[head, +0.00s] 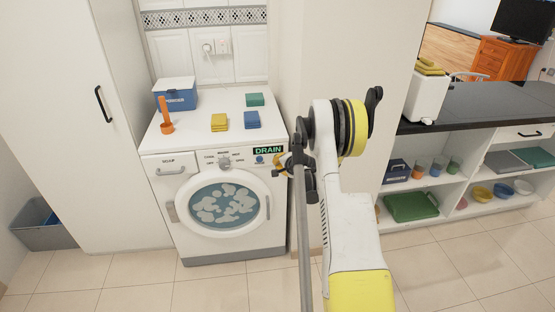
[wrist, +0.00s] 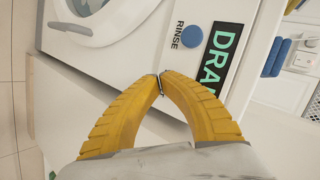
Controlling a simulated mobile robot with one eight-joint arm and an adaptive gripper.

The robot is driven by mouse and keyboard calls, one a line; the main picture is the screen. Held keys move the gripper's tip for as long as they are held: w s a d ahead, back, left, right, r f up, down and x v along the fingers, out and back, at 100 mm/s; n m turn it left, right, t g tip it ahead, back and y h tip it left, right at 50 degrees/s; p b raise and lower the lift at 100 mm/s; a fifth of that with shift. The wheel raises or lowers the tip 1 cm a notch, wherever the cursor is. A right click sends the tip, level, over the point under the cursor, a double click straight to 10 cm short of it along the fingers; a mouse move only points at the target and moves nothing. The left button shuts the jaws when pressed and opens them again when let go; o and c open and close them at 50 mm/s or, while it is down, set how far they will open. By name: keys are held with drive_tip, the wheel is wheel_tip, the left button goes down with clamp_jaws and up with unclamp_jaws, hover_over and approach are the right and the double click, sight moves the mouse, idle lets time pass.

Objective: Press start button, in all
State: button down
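A white washing machine (head: 175,236) stands against the wall, its door (head: 228,204) shut with suds behind the glass. Its display (head: 268,150) reads DRAIN; part of it shows in the wrist view (wrist: 222,50). A round blue button (head: 260,159) is beside the display; in the wrist view the blue button (wrist: 192,36) has the label RINSE next to it. My gripper (head: 278,163) is at the right end of the control panel. In the wrist view my gripper (wrist: 160,80) has its yellow fingertips together, with nothing between them. Contact with the panel cannot be told.
A dial (head: 224,163) and soap drawer (head: 171,167) are on the panel. On top are a blue box (head: 176,95), an orange brush (head: 166,118) and yellow (head: 219,122), blue (head: 252,120) and green (head: 255,99) cloths.

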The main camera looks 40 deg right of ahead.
drive_tip(key=shift+w+d, duration=0.25)
drive_tip(key=shift+w, duration=0.1)
idle(0.6)
idle(0.3)
drive_tip(key=shift+s+a, duration=0.45)
drive_tip(key=shift+s, duration=0.25)
drive_tip(key=shift+s, duration=0.1)
drive_tip(key=s+a, duration=0.1)
drive_tip(key=s, duration=0.1)
drive_tip(key=s+a, duration=0.1)
drive_tip(key=s, duration=0.1)
drive_tip(key=shift+a, duration=0.3)
idle(0.6)
